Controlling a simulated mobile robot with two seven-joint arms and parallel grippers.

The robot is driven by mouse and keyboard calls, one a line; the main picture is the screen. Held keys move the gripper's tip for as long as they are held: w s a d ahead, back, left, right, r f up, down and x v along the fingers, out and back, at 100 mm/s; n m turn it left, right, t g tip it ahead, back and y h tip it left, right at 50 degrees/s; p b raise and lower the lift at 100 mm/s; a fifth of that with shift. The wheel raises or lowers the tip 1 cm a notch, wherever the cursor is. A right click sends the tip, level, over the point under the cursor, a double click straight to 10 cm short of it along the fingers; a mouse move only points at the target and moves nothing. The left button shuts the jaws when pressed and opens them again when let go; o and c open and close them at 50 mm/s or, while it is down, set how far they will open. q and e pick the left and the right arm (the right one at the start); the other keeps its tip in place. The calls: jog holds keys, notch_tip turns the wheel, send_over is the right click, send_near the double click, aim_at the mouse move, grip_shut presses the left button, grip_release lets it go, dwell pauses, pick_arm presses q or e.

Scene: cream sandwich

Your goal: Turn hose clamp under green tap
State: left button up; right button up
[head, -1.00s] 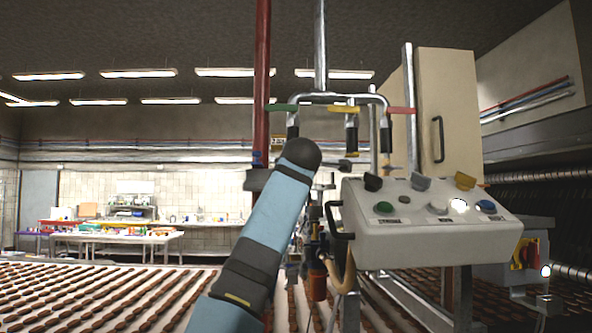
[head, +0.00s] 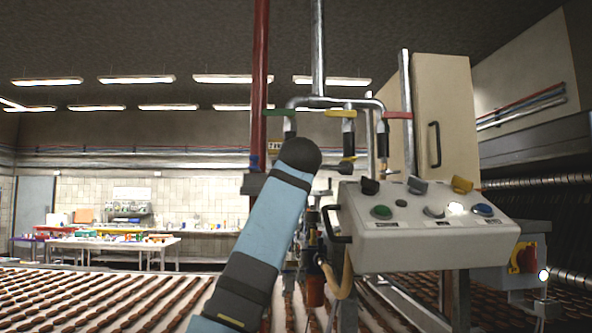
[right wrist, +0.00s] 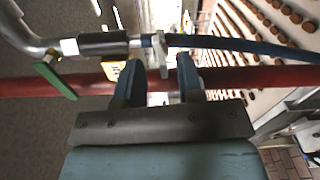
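The green tap handle (head: 281,113) is on the left branch of the overhead pipe in the head view, above the dark rounded end of my right arm. In the right wrist view the green handle (right wrist: 55,80) is at left, beside a black pipe sleeve (right wrist: 105,44). A pale metal hose clamp (right wrist: 158,54) sits where the sleeve meets a blue hose (right wrist: 235,43). My right gripper (right wrist: 159,62) is open, its dark fingers on either side of the clamp's lower part; contact cannot be told. In the head view the arm hides this gripper and the clamp. My left gripper is not in view.
A yellow tap (head: 341,113) and a red tap (head: 398,114) hang to the right. A control panel (head: 400,245) with knobs stands close at right. A red vertical pipe (head: 260,80) is just left of the green tap. A conveyor (head: 90,300) runs below.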

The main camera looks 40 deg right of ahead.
pick_arm(q)
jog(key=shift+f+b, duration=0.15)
jog(key=shift+b, duration=0.55)
pick_arm(e)
jog(key=v, duration=1)
jog(key=shift+s+a, duration=0.15)
jog(key=shift+a, duration=0.1)
